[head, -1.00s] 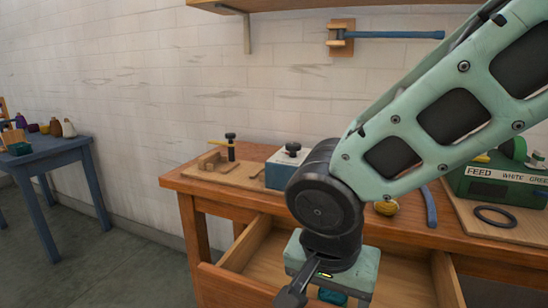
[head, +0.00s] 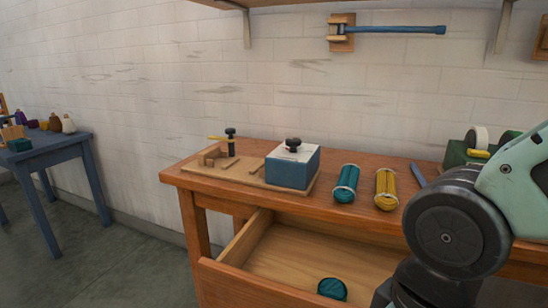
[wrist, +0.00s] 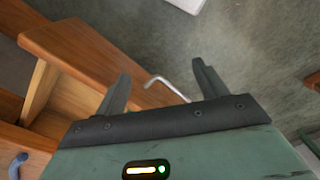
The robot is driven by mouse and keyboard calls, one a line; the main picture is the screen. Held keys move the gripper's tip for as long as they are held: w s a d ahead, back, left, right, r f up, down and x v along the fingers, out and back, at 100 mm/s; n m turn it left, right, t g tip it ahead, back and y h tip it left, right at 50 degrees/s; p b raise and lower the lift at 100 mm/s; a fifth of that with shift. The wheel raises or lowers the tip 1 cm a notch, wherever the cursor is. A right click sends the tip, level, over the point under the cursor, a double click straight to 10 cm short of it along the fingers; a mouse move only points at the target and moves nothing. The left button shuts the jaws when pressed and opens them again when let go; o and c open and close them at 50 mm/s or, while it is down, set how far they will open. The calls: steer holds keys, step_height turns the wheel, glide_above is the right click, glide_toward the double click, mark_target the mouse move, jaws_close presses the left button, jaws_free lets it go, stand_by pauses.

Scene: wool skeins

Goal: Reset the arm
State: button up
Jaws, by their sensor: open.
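My gripper (wrist: 158,88) shows in the wrist view with its two dark fingers spread apart and nothing between them. Past the fingers lie the grey floor and the wooden edge of the bench. In the head view my arm fills the lower right, and the gripper itself is out of that picture. A teal skein (head: 345,183) and a yellow skein (head: 386,188) lie on the workbench (head: 330,212). Another teal skein (head: 332,289) lies in the open drawer (head: 290,262).
A blue box with a white top and black knob (head: 292,165) stands on a board on the bench. A blue side table (head: 52,155) with small items is at the left. A mallet (head: 385,30) hangs on the wall. A bent metal rod (wrist: 166,86) shows in the wrist view.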

step_height(320, 180, up, 23)
steer(key=p, duration=2.2)
steer(key=shift+s+f+p, duration=0.15)
steer(key=shift+f+p, duration=0.05)
steer(key=shift+p, duration=0.1)
